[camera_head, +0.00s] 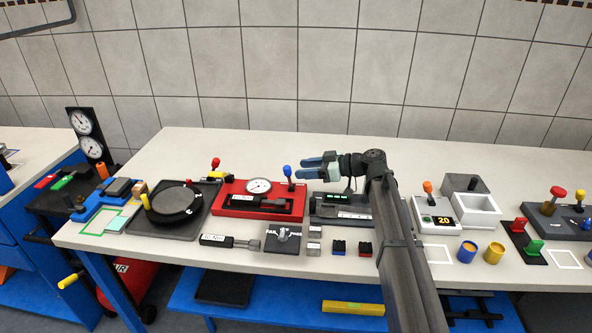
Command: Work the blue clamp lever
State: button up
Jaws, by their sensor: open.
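The blue clamp lever (287,171) is a blue ball on a thin dark stem, standing upright at the right end of a red device (231,210) with a white round gauge (258,186). My gripper (304,168) comes from the right, its blue-grey fingers pointing left toward the lever. The fingers are apart with nothing seen between them. The tips are close to the right of the blue ball in the picture; I cannot tell the exact depth gap.
A black turntable (176,203) lies further left. A dark unit with green lights (335,197) sits below my gripper. The table (255,145) behind the devices is clear.

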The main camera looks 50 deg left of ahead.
jog(key=shift+w+d+r, duration=0.1)
jog(key=shift+w+d, duration=0.1)
jog(key=shift+d, duration=0.1)
